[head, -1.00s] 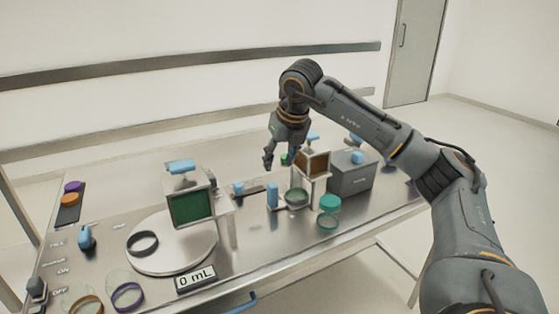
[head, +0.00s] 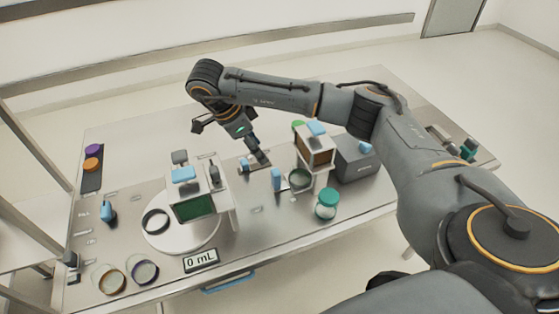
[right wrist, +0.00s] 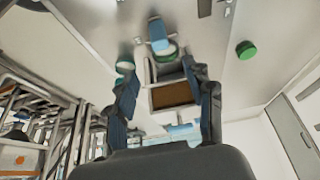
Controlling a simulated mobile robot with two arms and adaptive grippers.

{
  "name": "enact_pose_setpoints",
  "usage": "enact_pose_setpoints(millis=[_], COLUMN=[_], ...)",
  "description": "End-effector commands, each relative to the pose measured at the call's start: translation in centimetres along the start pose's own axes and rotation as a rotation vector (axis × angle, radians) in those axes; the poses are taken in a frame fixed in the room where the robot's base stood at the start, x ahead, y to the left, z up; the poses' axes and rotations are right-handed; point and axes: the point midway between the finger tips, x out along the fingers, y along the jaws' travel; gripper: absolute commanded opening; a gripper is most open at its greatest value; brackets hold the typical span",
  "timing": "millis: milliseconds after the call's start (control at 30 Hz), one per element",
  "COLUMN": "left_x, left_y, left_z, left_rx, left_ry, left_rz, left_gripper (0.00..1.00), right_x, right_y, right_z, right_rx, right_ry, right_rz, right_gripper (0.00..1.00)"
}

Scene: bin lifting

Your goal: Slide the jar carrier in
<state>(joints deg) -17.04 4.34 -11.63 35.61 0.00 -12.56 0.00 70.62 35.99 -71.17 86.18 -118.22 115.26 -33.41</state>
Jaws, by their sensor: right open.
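A blue upright handle (head: 277,179) stands beside a clear jar (head: 299,179) at the foot of a white housing (head: 317,155) with a brown window. I take these as the jar carrier; whether it is fully inside is unclear. In the right wrist view a blue handle (right wrist: 158,34) shows beyond my fingers, with a round jar part beside it. My right gripper (head: 256,151) points down over the bench, left of and behind the carrier, apart from it. In the right wrist view its blue-padded fingers (right wrist: 164,85) are spread and empty. My left gripper is not in view.
A second white housing (head: 196,205) with a green window stands by a round platform (head: 160,236). A grey box (head: 357,158) is at the right, and a green-lidded jar (head: 326,205) stands in front. A "0 mL" display (head: 201,260) sits near the front edge.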

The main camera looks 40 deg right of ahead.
Motion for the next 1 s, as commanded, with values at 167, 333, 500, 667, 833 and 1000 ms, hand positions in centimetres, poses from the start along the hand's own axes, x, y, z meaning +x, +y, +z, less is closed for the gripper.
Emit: enact_pose_setpoints(millis=[167, 333, 500, 667, 833, 1000], left_x=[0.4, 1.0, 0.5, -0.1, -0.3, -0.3], left_y=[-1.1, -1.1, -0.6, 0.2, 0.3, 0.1], left_z=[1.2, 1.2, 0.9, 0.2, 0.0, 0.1], left_rx=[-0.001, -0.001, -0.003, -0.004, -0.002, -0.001], left_ry=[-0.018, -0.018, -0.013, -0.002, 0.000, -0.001], left_rz=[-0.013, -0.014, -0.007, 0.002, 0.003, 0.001], left_gripper=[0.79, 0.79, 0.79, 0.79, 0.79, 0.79], right_x=[3.0, 6.5, 9.4, 11.8, 13.1, 13.3], right_y=[0.2, 0.2, 0.1, 0.1, 0.0, 0.0], right_z=[0.1, 0.2, -0.1, -0.1, -0.1, 0.0], right_rx=[0.004, 0.004, 0.007, 0.006, 0.007, 0.007], right_ry=[-0.001, -0.003, 0.000, -0.001, -0.002, -0.002], right_rz=[0.006, 0.006, 0.006, 0.004, 0.001, -0.001], right_gripper=[0.53, 0.53, 0.53, 0.53, 0.53, 0.53])
